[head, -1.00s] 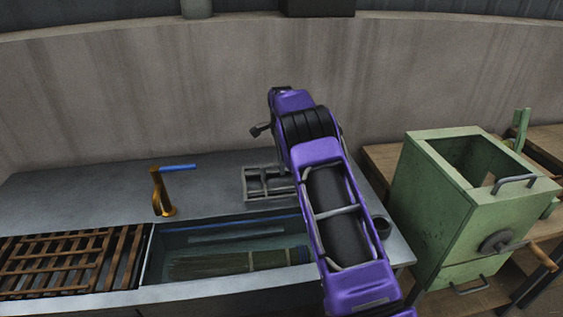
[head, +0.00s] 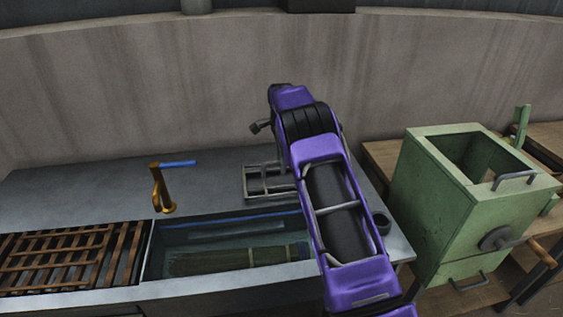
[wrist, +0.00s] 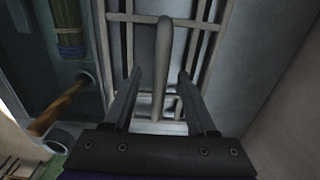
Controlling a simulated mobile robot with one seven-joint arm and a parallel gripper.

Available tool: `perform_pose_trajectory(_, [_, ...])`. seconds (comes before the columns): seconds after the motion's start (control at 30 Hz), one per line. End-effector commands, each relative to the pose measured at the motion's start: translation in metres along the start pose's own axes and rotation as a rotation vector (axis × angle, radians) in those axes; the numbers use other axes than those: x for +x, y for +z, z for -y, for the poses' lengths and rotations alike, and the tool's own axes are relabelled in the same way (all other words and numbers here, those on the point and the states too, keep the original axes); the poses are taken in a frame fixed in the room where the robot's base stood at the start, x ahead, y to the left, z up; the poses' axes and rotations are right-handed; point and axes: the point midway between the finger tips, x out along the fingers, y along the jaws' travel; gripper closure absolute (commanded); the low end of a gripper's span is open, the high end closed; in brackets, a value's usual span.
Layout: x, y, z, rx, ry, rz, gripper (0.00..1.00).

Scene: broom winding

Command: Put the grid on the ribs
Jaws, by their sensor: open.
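A grey metal grid of thin bars (head: 258,185) lies on the counter behind the basin, partly hidden by my arm. It also fills the upper middle of the wrist view (wrist: 187,22), with a rounded grey bar standing up from it. My gripper (wrist: 159,76) is open, with one finger on each side of this bar and a gap visible to both. In the head view my arm hides the fingers. Brown slats with a brown lattice on them (head: 60,258) lie at the left end of the counter. I cannot tell for sure which parts are the ribs.
A water-filled basin (head: 185,240) holds a bundle of bristles (head: 225,261). A brass tap with a blue lever (head: 161,190) stands behind it. A green metal box (head: 440,215) stands at the right. The counter behind the tap is clear.

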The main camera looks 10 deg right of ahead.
Motion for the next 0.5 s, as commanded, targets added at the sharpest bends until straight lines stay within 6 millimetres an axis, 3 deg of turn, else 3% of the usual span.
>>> perform_pose_trajectory(0.13, [0.001,0.000,-0.001,0.000,0.003,0.000,0.43])
perform_pose_trajectory(0.27, [-0.011,0.000,0.000,0.000,-0.001,0.000,0.43])
perform_pose_trajectory(0.5, [-0.064,0.000,0.001,0.000,-0.003,0.000,0.43])
